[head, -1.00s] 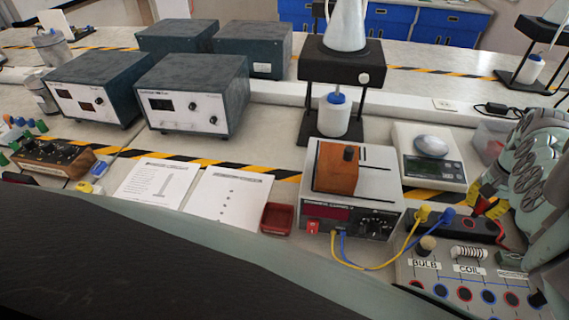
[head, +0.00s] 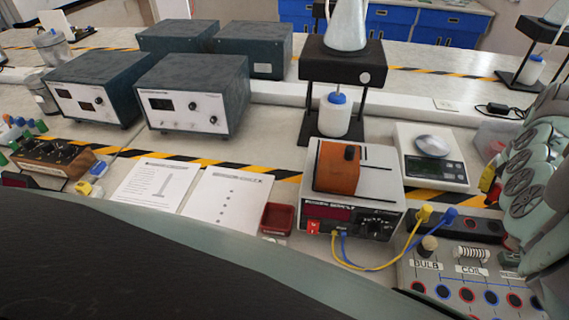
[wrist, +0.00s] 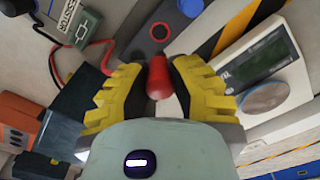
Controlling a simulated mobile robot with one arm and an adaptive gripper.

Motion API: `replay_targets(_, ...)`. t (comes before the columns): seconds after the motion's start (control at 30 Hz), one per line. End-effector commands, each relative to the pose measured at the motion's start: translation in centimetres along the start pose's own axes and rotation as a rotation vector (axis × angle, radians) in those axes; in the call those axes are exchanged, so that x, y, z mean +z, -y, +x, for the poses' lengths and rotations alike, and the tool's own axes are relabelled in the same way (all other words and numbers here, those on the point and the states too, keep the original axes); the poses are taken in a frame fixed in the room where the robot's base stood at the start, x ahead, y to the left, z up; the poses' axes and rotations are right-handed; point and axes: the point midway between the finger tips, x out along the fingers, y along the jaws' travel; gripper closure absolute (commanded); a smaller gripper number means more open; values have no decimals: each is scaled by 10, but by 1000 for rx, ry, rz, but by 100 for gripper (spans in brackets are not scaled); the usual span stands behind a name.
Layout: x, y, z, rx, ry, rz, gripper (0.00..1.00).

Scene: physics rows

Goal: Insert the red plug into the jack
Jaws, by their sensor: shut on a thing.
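In the wrist view, my gripper (wrist: 157,88) has yellow ribbed fingers closed on the red plug (wrist: 157,76). Past the plug's tip, a red-ringed jack (wrist: 160,31) shows on a dark block (wrist: 150,38). The plug appears apart from this jack, but its height above it is hard to judge. In the head view, the dark block (head: 482,227) with jacks is at the right.
A circuit board (head: 440,272) with bulb, coil and several sockets lies at the front right. A scale (head: 430,157) stands behind the block. A red lead (wrist: 55,65) shows in the wrist view.

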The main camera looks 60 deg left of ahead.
Motion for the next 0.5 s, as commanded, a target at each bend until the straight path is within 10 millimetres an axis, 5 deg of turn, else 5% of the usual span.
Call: replay_targets(0.5, 35, -38, -2, -3, 2, 26, 100)
